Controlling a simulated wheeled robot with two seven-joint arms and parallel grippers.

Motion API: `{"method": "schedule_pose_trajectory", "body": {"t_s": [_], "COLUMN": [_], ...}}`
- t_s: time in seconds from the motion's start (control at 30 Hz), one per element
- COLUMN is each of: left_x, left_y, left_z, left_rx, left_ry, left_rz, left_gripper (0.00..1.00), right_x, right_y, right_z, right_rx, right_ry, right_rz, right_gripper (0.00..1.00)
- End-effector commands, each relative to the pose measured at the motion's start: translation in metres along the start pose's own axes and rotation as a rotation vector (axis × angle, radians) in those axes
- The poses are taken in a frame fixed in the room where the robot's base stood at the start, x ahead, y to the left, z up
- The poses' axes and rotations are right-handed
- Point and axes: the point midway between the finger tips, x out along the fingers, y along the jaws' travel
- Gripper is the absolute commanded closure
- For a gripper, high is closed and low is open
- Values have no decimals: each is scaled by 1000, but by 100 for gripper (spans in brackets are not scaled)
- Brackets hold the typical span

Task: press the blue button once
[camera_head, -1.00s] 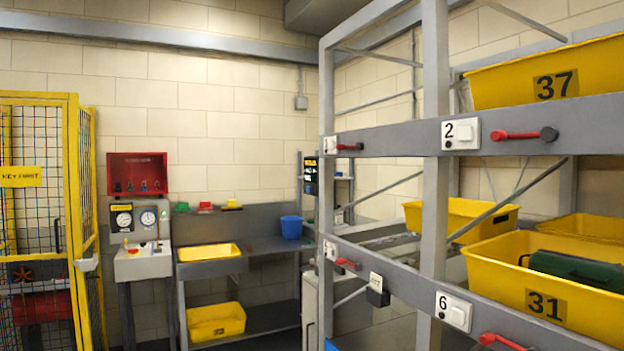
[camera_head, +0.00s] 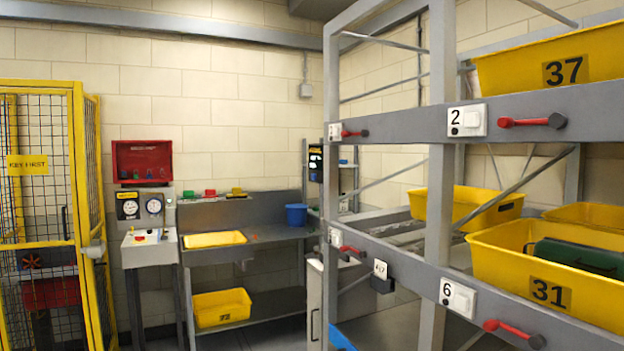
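A grey-white control console (camera_head: 150,247) stands by the back wall at left, with a red button (camera_head: 140,237) and other small controls on its top. Two round gauges stand on a panel (camera_head: 144,209) behind it. Above hangs an open red box (camera_head: 142,160) with several small coloured items along its lower edge. They are too small for me to tell surely which, if any, is a blue button. Neither of my grippers is in view.
A grey bench (camera_head: 262,234) with a yellow tray (camera_head: 215,239) and a blue bin (camera_head: 297,214) stands right of the console. A yellow mesh cage (camera_head: 82,180) is at left. A grey rack (camera_head: 440,180) with numbered yellow bins fills the right.

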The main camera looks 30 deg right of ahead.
Motion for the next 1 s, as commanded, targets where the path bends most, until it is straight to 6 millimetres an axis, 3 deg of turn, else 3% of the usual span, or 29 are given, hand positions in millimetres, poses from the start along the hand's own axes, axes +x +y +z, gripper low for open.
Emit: {"method": "schedule_pose_trajectory", "body": {"t_s": [0.03,0.2,1.0], "left_x": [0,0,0], "left_y": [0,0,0], "left_z": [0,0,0], "left_rx": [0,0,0], "left_ry": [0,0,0], "left_rz": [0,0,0], "left_gripper": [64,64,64], "right_x": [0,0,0], "right_y": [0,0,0], "right_z": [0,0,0], "right_rx": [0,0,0], "right_ry": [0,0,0], "right_rz": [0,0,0], "right_gripper": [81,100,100]}}
